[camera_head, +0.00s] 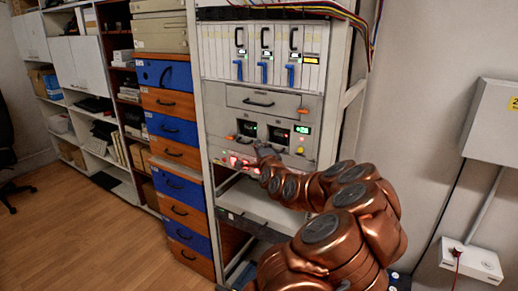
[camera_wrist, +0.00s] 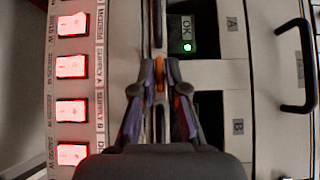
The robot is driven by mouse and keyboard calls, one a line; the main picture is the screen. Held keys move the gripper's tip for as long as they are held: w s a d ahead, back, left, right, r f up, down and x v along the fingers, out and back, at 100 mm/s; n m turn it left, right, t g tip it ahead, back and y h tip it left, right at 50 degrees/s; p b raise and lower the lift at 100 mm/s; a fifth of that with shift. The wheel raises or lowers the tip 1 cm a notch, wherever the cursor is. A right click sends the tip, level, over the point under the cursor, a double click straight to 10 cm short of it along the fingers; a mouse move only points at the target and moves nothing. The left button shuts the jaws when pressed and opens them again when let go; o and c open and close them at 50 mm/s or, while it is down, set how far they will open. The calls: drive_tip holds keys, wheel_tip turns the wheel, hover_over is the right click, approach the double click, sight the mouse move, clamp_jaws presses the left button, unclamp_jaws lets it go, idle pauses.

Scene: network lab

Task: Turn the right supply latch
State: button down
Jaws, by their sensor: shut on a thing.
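The right supply latch, a small orange piece (camera_wrist: 159,82), shows between my fingertips in the wrist view, mostly hidden by them. It sits beside the dark windows marked A and B. My gripper (camera_wrist: 160,68) is shut on it, with one finger on each side. In the head view my gripper (camera_head: 262,149) reaches the rack's lower panel, and the latch is hidden there. Another orange latch (camera_head: 231,137) sits farther left on the same panel. The window by A (camera_wrist: 187,30) shows OK and a green light.
Lit red switches (camera_wrist: 71,67) line the panel beside my gripper. A drawer with a black handle (camera_head: 258,103) is above. Blue levers (camera_head: 264,72) hang on the upper modules. The rack's right post (camera_head: 338,90) stands close to my arm. Cables hang above.

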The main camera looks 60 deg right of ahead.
drive_tip(key=shift+n+b, duration=0.3)
drive_tip(key=shift+b, duration=0.25)
drive_tip(key=n+g+y, duration=0.1)
drive_tip(key=n+g, duration=0.1)
drive_tip(key=g, duration=0.2)
drive_tip(key=n+g+y, duration=0.1)
drive_tip(key=n+g, duration=0.2)
drive_tip(key=g, duration=0.1)
drive_tip(key=w+r+n+g+y+b, duration=0.1)
drive_tip(key=n+g, duration=0.2)
drive_tip(key=g, duration=0.1)
drive_tip(key=shift+g, duration=0.3)
idle(1.2)
drive_tip(key=shift+s+n+b, duration=0.1)
drive_tip(key=shift+n+b, duration=0.2)
idle(0.4)
drive_tip(key=c, duration=1.2)
unclamp_jaws()
